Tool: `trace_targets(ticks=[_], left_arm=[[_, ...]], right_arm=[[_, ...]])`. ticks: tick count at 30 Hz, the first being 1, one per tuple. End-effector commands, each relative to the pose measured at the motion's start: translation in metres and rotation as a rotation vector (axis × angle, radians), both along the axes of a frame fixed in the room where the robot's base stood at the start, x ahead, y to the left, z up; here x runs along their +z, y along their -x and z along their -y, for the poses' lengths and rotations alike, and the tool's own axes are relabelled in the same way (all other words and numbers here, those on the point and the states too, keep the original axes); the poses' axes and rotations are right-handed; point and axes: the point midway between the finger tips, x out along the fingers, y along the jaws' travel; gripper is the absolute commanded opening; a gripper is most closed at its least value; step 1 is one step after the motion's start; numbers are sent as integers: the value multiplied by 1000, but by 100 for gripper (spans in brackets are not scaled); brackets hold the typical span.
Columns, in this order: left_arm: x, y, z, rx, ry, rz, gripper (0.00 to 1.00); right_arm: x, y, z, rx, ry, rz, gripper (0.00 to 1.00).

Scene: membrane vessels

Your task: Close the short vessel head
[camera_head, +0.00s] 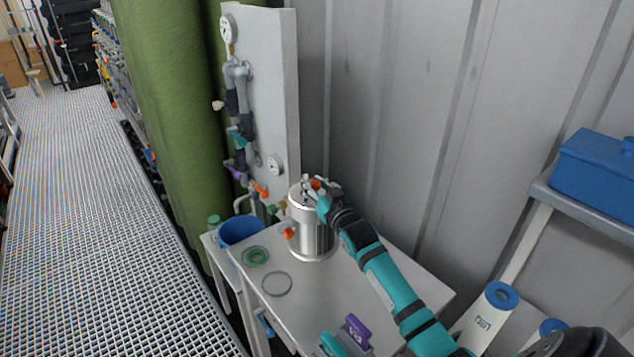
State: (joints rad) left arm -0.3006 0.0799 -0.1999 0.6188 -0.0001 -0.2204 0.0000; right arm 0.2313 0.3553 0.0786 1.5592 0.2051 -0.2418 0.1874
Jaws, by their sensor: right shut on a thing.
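The short metal vessel (312,240) stands upright on the small grey table, against the corrugated wall. Its shiny head (297,200) is on top, and an orange-tipped fitting (289,233) sticks out of its left side. My right gripper (312,187) reaches in from the lower right and is shut on the top of the head, beside a small orange part. The fingers hide much of the head's top, so the exact grip and the seating of the head cannot be told. My left gripper is not in view.
A blue bucket (240,232) and a piped white panel (270,90) stand behind. Purple and teal tools (356,331) lie in front. A blue box (597,175) sits on the right shelf.

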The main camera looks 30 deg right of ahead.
Motion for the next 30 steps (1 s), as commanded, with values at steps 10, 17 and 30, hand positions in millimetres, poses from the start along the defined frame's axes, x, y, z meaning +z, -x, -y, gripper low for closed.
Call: trace_targets(ticks=[10, 17, 30], left_arm=[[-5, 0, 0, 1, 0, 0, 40], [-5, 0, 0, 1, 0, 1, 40], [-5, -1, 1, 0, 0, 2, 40]], right_arm=[[-15, 2, -5, 2, 69, -11, 0], [-15, 2, -6, 2, 77, -12, 0], [-14, 1, -5, 2, 76, -9, 52]])
